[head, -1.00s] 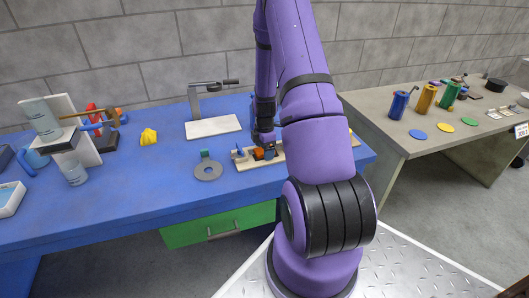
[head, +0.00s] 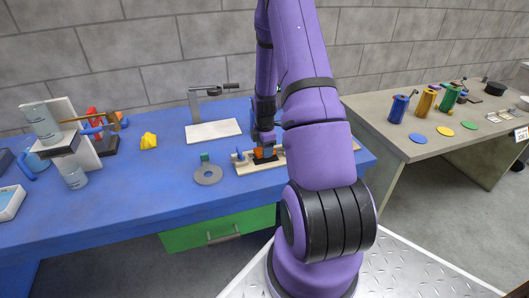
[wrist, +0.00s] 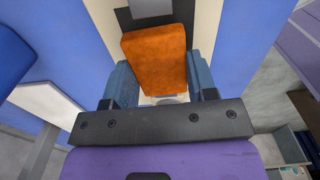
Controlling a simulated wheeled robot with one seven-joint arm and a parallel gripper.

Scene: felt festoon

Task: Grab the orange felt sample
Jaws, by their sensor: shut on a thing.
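The orange felt sample (wrist: 155,60) is a fuzzy orange block in the wrist view, between the two blue-grey fingers of my gripper (wrist: 160,85). The gripper is shut on it. In the head view the orange sample (head: 265,152) shows only as a small patch at my gripper (head: 264,143), over a pale wooden board (head: 245,168) on the blue table. A dark patch lies on the board just below it.
A stand with a white base (head: 213,129) is behind. A yellow lump (head: 149,141) sits further left. The table front is clear.

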